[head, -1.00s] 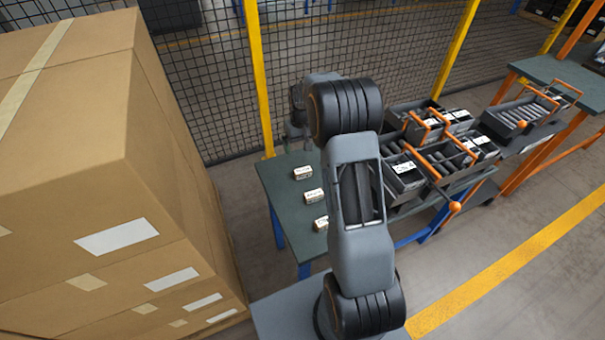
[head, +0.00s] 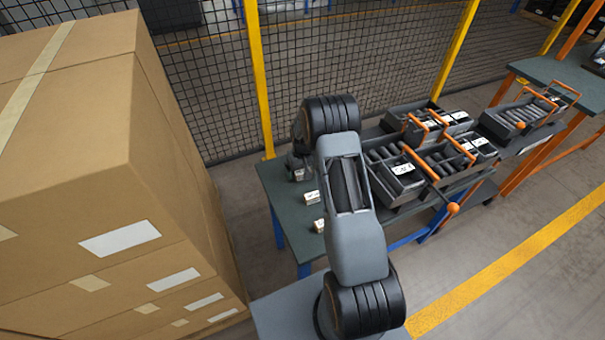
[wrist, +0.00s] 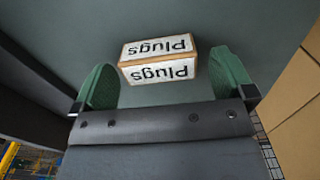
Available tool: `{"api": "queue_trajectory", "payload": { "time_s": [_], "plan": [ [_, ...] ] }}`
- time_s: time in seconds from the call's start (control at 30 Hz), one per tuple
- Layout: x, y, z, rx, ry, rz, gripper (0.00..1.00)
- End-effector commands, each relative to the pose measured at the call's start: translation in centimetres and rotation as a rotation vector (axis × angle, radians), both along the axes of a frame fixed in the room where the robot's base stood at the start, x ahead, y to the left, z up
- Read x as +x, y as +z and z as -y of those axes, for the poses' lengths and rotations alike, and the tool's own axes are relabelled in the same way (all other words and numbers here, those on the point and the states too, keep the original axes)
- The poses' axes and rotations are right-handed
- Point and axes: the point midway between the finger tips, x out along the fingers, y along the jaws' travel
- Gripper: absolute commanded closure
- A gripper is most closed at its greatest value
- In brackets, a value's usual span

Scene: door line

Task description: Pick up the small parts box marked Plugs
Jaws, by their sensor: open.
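The small parts box marked Plugs (wrist: 158,59) lies on the table top in the wrist view. Its white labels read "Plugs" upside down on two faces. My gripper (wrist: 165,78) is open, with one green finger on each side of the box. In the head view a small box (head: 298,175) shows at the table's far left, partly hidden by my arm. My fingers are hidden there.
Two more small boxes (head: 311,197) (head: 319,225) stand nearer on the green table (head: 283,216). Dark bins (head: 400,185) with orange handles stand to the right. Tall cartons (head: 90,180) rise at the left. A mesh fence (head: 210,95) runs behind.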

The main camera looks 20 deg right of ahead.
Motion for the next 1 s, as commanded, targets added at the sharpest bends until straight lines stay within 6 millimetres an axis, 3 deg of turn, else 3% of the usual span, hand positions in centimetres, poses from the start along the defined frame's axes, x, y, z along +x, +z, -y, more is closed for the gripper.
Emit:
{"api": "queue_trajectory", "payload": {
  "time_s": [0.37, 0.93, 1.0],
  "plan": [
    [0.02, -1.00, 0.01, 0.000, 0.000, 0.001, 0.00],
    [0.02, -0.97, 0.01, 0.000, 0.000, 0.001, 0.54],
    [0.02, -0.96, 0.01, 0.000, 0.000, 0.001, 0.54]
  ]
}}
